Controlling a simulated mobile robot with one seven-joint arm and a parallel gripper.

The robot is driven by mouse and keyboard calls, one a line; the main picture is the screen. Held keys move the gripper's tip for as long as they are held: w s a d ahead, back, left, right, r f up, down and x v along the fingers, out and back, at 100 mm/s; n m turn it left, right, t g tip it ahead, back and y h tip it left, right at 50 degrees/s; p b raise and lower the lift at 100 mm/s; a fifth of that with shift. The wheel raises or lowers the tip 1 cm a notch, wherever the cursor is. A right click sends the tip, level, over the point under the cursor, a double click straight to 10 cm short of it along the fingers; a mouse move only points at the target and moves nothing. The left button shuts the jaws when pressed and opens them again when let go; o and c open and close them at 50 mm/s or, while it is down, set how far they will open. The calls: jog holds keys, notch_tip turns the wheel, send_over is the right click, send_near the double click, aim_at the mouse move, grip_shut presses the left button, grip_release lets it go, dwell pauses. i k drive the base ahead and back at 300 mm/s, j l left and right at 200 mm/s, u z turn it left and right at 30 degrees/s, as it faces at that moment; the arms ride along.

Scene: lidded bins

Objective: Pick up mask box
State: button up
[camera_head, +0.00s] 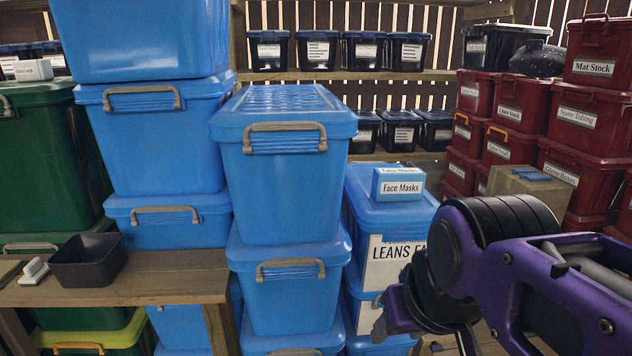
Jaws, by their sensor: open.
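The mask box (398,188) is a small blue box with a white "Face Masks" label on its front and top. It rests on the lid of a blue bin (365,215) right of the middle of the view. My gripper (428,343) is low at the right, only partly in view at the bottom edge. It is below and to the right of the mask box, apart from it. Its jaws are open. My purple and black arm hides part of the bin stack beside it.
Tall stacked blue bins (285,180) stand directly left of the mask box. Red labelled bins (590,118) and a cardboard box (527,187) are at the right. A wooden table (150,280) at the left holds a dark tray (88,262). Dark bins line the back shelves.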

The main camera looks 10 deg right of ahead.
aim_at(396, 184)
jog(key=i+l, duration=0.15)
jog(key=l, duration=0.25)
jog(key=i+l+u, duration=0.1)
jog(key=l, duration=0.25)
jog(key=i+l, duration=0.2)
jog(key=l, duration=0.2)
jog(key=i+l, duration=0.15)
jog(key=l, duration=0.25)
jog(key=i+l+u, duration=0.1)
jog(key=l, duration=0.3)
jog(key=i+l, duration=0.15)
jog(key=l, duration=0.2)
jog(key=j+u, duration=0.15)
jog(key=j+z, duration=0.1)
jog(key=i+l, duration=0.1)
jog(key=l, duration=0.3)
jog(key=i+l, duration=0.1)
jog(key=l, duration=0.3)
